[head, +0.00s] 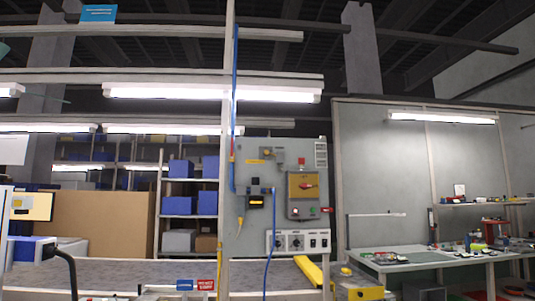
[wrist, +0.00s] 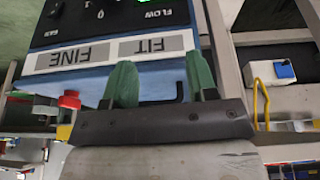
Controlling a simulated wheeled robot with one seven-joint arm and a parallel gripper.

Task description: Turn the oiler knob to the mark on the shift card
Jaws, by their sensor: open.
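In the wrist view my gripper (wrist: 161,84) is open, with its two green fingers apart and nothing seen between them. Beyond the fingers is a blue unit with a black control face (wrist: 115,14), seen upside down. It bears the word FLOW, small white marks and a green lit patch. A pale label strip (wrist: 112,51) on it reads FINE and FIT. Which part is the oiler knob I cannot tell; the face is cut by the top edge. I cannot make out the shift card in either view. My gripper is not identifiable in the head view.
A red fitting (wrist: 69,101) sits left of the fingers in the wrist view. A white box with a blue top (wrist: 284,70) stands at right. In the head view, a grey panel (head: 255,222) carries switches and a white knob plate (head: 296,241). A workbench (head: 420,257) stands at right.

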